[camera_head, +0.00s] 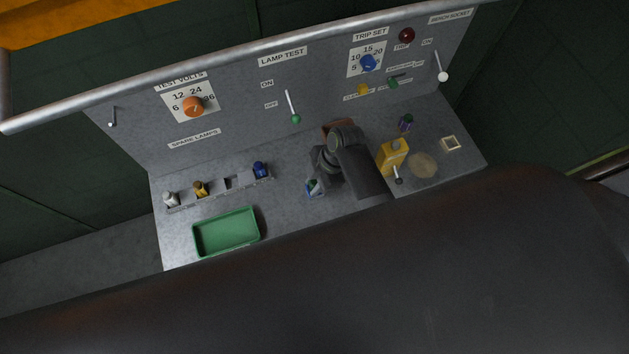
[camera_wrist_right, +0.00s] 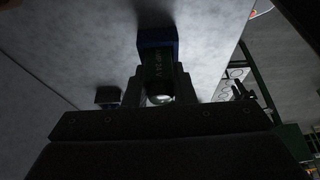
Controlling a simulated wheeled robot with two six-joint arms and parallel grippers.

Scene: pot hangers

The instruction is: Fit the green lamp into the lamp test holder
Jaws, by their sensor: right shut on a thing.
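The green lamp (camera_wrist_right: 159,72), marked "24 V", is between the two fingers of my right gripper (camera_wrist_right: 159,90) in the right wrist view. A blue square block (camera_wrist_right: 157,38) sits at its far end; I cannot tell whether that is a holder or part of the lamp. In the head view my right gripper (camera_head: 317,181) is low over the middle of the bench, below the LAMP TEST label, with a small blue and green patch at its tip. The lamp test holder cannot be made out for certain. My left gripper is out of view.
A spare lamp rack (camera_head: 220,191) holds white, yellow and blue lamps, with one empty slot. A green tray (camera_head: 227,232) lies in front. A yellow box (camera_head: 393,157) and purple item (camera_head: 406,122) stand right of my arm. The panel (camera_head: 240,100) rises behind.

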